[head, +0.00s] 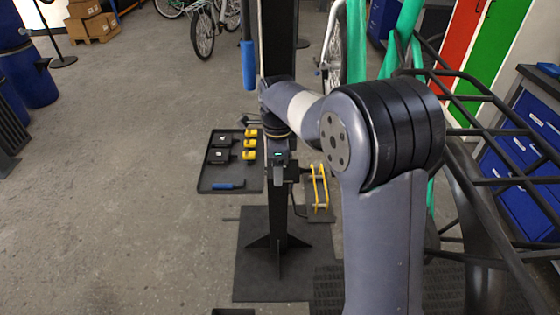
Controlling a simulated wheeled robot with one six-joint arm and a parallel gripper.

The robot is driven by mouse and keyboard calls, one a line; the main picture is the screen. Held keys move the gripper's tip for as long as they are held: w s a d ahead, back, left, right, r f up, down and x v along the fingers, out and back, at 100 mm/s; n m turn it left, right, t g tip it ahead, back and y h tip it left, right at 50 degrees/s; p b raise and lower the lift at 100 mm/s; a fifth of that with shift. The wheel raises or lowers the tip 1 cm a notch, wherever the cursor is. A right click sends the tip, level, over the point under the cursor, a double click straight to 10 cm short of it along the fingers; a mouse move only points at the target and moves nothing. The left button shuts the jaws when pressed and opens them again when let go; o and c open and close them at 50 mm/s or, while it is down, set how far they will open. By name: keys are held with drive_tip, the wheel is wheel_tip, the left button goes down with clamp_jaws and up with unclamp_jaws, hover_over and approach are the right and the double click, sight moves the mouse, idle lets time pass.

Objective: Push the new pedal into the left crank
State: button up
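My gripper (279,180) hangs near the middle of the head view, in front of a black stand post. Its fingers are small and partly merge with the post, so I cannot tell whether they are open or hold anything. A small dark part lies close to its right side; I cannot tell what it is. A dark tray (206,186) on the floor to the left holds black block-like parts (221,140) and yellow block-like parts (250,144), which look like pedals. I cannot make out the left crank; my arm hides much of the green bike (405,40).
A blue-handled tool (229,185) lies in the tray's front. A yellow frame-like item (319,187) stands right of the post. The stand's flat base (255,280) lies in front. A black tubular rack (500,180) and blue cabinets (535,115) are at right.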

sight(295, 168)
drive_tip(key=shift+d+b, duration=0.8)
drive_tip(key=shift+d, duration=1.4)
drive_tip(key=shift+p, duration=0.55)
drive_tip(key=shift+d, duration=1.3)
idle(0.4)
drive_tip(key=o, duration=1.2)
drive_tip(key=shift+c, duration=0.2)
wheel_tip(295, 168, up, 11)
drive_tip(key=shift+p, duration=0.45)
drive_tip(key=shift+f, duration=0.1)
